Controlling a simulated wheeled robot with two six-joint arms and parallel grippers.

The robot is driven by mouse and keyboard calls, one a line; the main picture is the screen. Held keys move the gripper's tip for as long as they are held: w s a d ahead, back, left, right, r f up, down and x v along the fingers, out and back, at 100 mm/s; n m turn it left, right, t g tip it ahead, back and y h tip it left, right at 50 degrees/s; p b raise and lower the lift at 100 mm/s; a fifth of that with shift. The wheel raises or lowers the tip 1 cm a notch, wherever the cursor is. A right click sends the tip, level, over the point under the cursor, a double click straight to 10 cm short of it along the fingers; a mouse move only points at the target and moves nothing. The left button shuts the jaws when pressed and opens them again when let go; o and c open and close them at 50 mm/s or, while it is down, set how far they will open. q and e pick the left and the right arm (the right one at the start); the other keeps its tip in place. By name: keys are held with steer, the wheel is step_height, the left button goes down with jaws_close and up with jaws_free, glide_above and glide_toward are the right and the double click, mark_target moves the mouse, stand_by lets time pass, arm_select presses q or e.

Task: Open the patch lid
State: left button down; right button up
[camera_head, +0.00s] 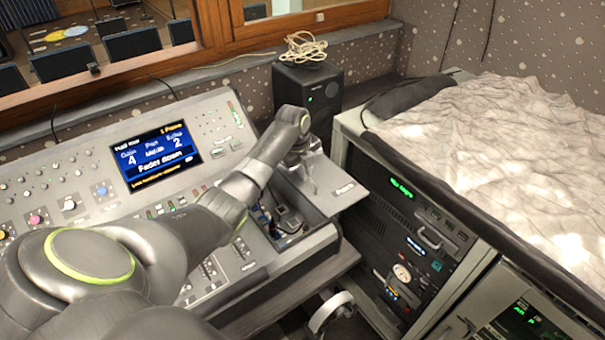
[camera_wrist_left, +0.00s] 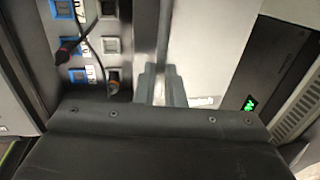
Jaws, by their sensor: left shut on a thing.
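The patch lid (camera_head: 338,191) is a light grey panel with a small label, at the right end of the console in the head view. It stands swung away from the patch bay (camera_head: 290,222), whose sockets show uncovered. My left gripper (camera_head: 311,186) reaches over the bay and is shut on the lid's edge. In the left wrist view, the fingers (camera_wrist_left: 160,86) close at the near edge of the pale lid (camera_wrist_left: 198,55). Blue and grey sockets (camera_wrist_left: 110,46) with a dark cable lie left of the fingers. My right gripper is not in view.
The console with its lit screen (camera_head: 157,155) fills the left. A black speaker (camera_head: 308,92) with a coiled cable stands behind the lid. A rack (camera_head: 400,245) with green displays stands close on the right, beside a cloth-covered surface (camera_head: 500,150).

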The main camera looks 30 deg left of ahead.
arm_select(q)
steer(key=shift+r, duration=0.1)
steer(key=c, duration=1.5)
jaws_free()
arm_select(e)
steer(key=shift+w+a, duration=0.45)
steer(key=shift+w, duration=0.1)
